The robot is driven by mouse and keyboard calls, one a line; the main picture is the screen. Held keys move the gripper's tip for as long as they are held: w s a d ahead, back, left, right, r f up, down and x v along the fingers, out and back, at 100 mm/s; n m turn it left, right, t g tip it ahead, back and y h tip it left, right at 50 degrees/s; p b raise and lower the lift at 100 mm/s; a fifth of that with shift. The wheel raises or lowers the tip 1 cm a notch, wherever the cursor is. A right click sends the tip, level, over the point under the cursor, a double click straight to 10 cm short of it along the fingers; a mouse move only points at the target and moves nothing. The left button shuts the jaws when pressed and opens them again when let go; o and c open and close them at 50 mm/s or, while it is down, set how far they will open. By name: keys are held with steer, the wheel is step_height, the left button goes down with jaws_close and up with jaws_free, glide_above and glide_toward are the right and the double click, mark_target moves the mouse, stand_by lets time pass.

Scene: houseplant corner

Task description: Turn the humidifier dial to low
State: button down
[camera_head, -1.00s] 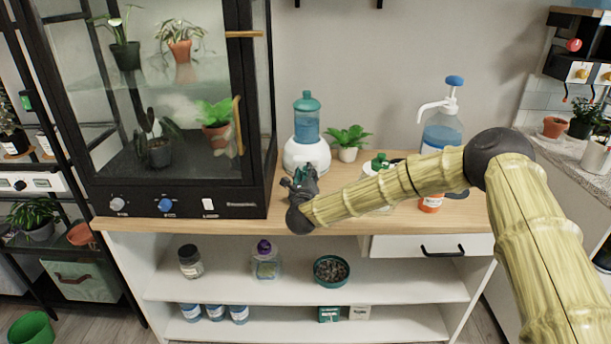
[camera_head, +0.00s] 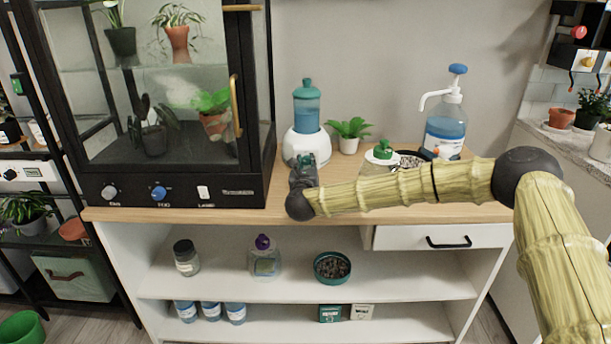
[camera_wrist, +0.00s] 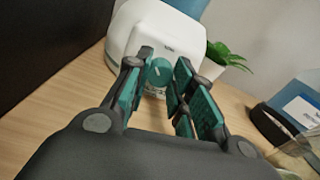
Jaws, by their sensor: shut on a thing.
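The humidifier (camera_head: 306,146) stands on the wooden counter, with a white base and a blue tank under a teal cap. Its white base (camera_wrist: 160,28) fills the top of the wrist view. The teal dial (camera_wrist: 160,72) on its front has a pale pointer line, tilted up to the right. My gripper (camera_head: 304,162) is at the front of the humidifier. In the wrist view my gripper (camera_wrist: 164,70) has its teal-padded fingers on both sides of the dial, shut on it. The dial's markings are too small to read, and the head view hides the dial behind my gripper.
A black glass cabinet (camera_head: 180,195) with plants stands close on the left. The counter's front edge (camera_head: 240,214) is mostly clear.

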steer(key=m+b, duration=0.1)
steer(key=b, duration=0.1)
steer(key=m+b, duration=0.4)
steer(key=shift+d+f+b, duration=0.1)
steer(key=shift+f+b, duration=0.15)
steer(key=shift+b, duration=0.1)
steer(key=m+b, duration=0.3)
steer(key=shift+r+y, duration=0.2)
steer(key=shift+y, duration=0.1)
steer(key=shift+r+m, duration=0.1)
steer(key=shift+m, duration=0.2)
steer(key=c, duration=1.2)
jaws_free()
steer(key=shift+d, duration=0.1)
steer(key=shift+s, duration=0.3)
steer(key=s, duration=1.1)
steer(key=shift+s+a+r, duration=0.2)
steer(key=shift+r, duration=0.1)
